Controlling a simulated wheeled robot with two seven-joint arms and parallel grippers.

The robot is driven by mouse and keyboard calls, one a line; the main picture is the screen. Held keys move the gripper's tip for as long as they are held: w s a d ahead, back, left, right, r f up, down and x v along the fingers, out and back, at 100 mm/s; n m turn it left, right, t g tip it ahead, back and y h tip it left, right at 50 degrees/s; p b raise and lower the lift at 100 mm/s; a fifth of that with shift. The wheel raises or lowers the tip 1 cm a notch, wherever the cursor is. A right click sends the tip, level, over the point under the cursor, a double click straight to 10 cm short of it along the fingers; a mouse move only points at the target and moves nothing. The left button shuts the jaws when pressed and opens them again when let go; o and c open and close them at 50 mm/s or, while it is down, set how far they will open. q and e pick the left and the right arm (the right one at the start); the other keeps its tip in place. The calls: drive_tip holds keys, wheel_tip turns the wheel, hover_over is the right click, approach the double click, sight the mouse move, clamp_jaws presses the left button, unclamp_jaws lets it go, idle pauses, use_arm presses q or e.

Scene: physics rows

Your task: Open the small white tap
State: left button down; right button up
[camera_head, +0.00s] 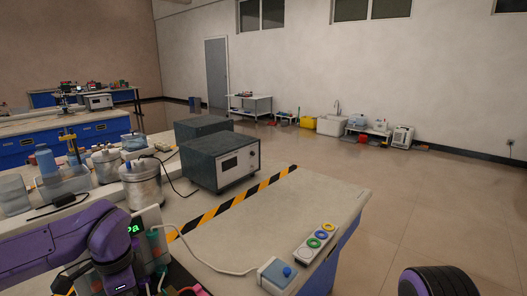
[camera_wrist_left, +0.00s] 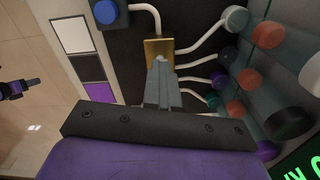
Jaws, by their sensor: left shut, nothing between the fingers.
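My left gripper (camera_wrist_left: 162,84) is shut and empty in the left wrist view. Its grey fingertips are in front of a brass-coloured square plate (camera_wrist_left: 158,47); I cannot tell whether they touch it. A white round knob (camera_wrist_left: 312,74) is cut off by the right edge of that view; I cannot tell if it is the small white tap. Coloured knobs, including a teal one (camera_wrist_left: 236,18) and a red one (camera_wrist_left: 268,35), stand beside it. In the head view my purple left arm reaches the panel at lower left, and the fingertips are hidden. My right gripper does not clearly show.
White tubes lead from the plate area towards the knobs. A blue knob (camera_wrist_left: 107,12) is at upper left in the wrist view. In the head view a grey instrument box (camera_head: 220,158) and metal canisters (camera_head: 142,184) stand on the bench. Bare bench top (camera_head: 290,215) lies right of the striped tape.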

use_arm(q)
drive_tip(key=n+b, duration=0.2)
drive_tip(key=f+n+b, duration=0.1)
drive_tip(key=n+b, duration=0.1)
drive_tip(key=b, duration=0.1)
drive_tip(key=shift+n, duration=0.3)
drive_tip(key=shift+r+n, duration=0.15)
drive_tip(key=shift+n, duration=0.25)
drive_tip(key=shift+r+b, duration=0.15)
drive_tip(key=shift+b, duration=0.15)
drive_tip(key=shift+r, duration=0.15)
use_arm(e)
wheel_tip(320, 180, down, 7)
drive_tip(key=shift+r, duration=0.15)
use_arm(q)
drive_tip(key=c, duration=1.6)
unclamp_jaws()
wheel_tip(320, 180, up, 7)
drive_tip(key=p, duration=0.4)
use_arm(e)
wheel_tip(320, 180, up, 4)
drive_tip(key=shift+f, duration=0.15)
